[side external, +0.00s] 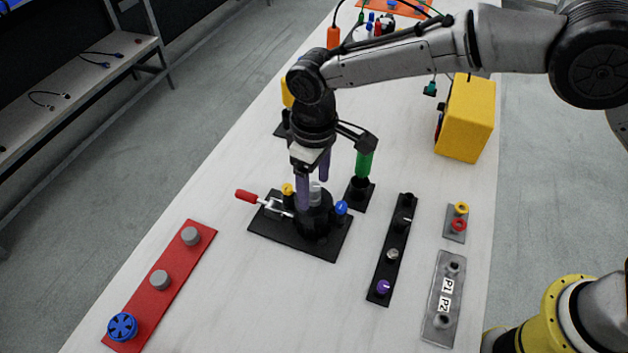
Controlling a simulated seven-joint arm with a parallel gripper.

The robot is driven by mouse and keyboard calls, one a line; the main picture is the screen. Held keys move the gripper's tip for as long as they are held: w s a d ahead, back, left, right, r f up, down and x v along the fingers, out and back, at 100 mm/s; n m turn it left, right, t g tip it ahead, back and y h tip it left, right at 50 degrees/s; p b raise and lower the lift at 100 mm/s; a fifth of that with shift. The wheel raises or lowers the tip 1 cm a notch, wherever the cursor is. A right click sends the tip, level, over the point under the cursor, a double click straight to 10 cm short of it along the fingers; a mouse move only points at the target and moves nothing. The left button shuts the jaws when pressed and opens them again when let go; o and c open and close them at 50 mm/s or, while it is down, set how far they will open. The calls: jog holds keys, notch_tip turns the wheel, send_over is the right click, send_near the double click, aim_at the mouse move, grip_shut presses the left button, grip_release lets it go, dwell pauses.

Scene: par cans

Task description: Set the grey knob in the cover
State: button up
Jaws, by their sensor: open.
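My gripper (313,187) has two purple fingers and points down over the black fixture (318,251) at the middle of the table. Its fingers are open and stand on either side of a light grey cylindrical knob (316,193). This knob stands upright on top of a round black part, seemingly the cover (316,223). A finger partly hides the knob and cover, so I cannot tell how deep the knob sits. Two other grey knobs, one far (191,236) and one near (159,279), stand on the red plate (174,258) at left.
The fixture carries a red-handled clamp (247,196), a yellow knob (287,189) and a blue knob (341,207). A green-handled tool (363,163) stands behind. A black strip (378,292) with knobs, a grey plate (428,327) and a yellow box (467,118) lie right.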

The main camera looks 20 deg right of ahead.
notch_tip(320, 180, up, 14)
dwell(0.6)
jog(key=shift+f, duration=0.1)
